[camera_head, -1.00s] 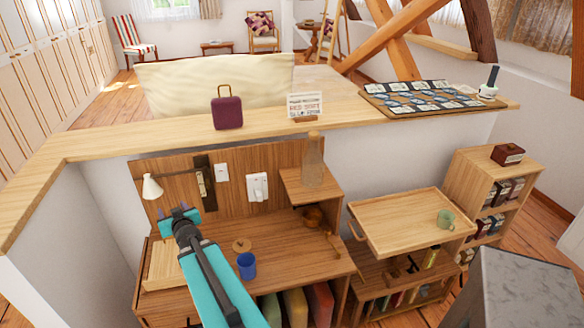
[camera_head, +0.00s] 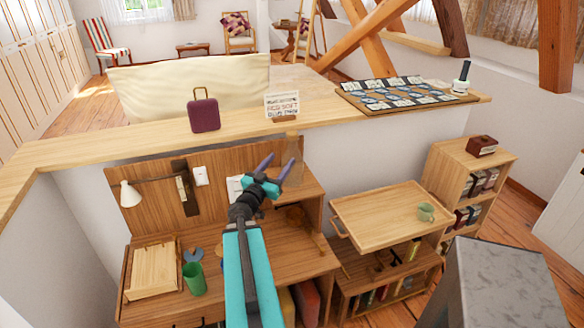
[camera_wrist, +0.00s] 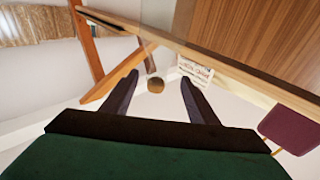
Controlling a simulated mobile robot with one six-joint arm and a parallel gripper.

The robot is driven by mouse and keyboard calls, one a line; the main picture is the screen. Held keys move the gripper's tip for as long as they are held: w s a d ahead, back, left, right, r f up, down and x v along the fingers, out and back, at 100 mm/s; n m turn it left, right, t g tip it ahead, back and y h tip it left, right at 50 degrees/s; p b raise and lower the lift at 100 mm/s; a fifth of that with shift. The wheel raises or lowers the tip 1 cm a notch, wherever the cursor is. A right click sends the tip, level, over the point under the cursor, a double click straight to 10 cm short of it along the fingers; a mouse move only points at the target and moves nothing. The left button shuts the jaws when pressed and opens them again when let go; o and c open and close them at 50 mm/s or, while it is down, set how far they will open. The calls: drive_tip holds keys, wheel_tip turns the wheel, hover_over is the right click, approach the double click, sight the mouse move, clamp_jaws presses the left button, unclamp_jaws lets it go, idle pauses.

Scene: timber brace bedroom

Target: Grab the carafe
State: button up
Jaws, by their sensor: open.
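The carafe (camera_head: 292,168) is a clear glass bottle standing upright on the small raised shelf (camera_head: 302,190) of the desk in the head view. My gripper (camera_head: 277,164) is open in front of it, its fingers pointing up toward the bottle's neck, and the arm hides part of the shelf. In the wrist view, a round brown stopper (camera_wrist: 155,85) shows between the two spread fingers (camera_wrist: 160,77) and apart from both. The clear glass is hard to make out there. Nothing is held.
The ledge behind holds a purple bag (camera_head: 204,114), a small sign (camera_head: 282,104) and a card board (camera_head: 405,94). A lamp (camera_head: 130,194) and green cup (camera_head: 194,279) are left of my arm.

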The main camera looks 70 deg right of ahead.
sight(289, 150)
drive_tip(key=shift+s+d+r+p, duration=0.1)
drive_tip(key=shift+d+r+p, duration=0.15)
drive_tip(key=shift+d, duration=1)
drive_tip(key=shift+s+d+r+p, duration=0.15)
drive_tip(key=shift+d+p, duration=0.25)
drive_tip(key=shift+d, duration=0.85)
drive_tip(key=shift+d+r+p, duration=0.25)
drive_tip(key=shift+d+p, duration=0.05)
drive_tip(key=shift+d, duration=0.95)
drive_tip(key=shift+s+d, duration=0.15)
drive_tip(key=shift+d, duration=0.35)
drive_tip(key=shift+s+d+r+p, duration=0.2)
drive_tip(key=shift+d+p, duration=0.15)
drive_tip(key=shift+d, duration=0.2)
drive_tip(key=shift+s+d+r+p, duration=0.1)
drive_tip(key=shift+d+r+p, duration=0.15)
drive_tip(key=shift+d, duration=0.25)
drive_tip(key=shift+s+d+r+p, duration=0.1)
drive_tip(key=shift+d+r+p, duration=0.05)
drive_tip(key=shift+d+p, duration=0.35)
drive_tip(key=shift+s+d, duration=0.1)
drive_tip(key=shift+d, duration=0.85)
clamp_jaws()
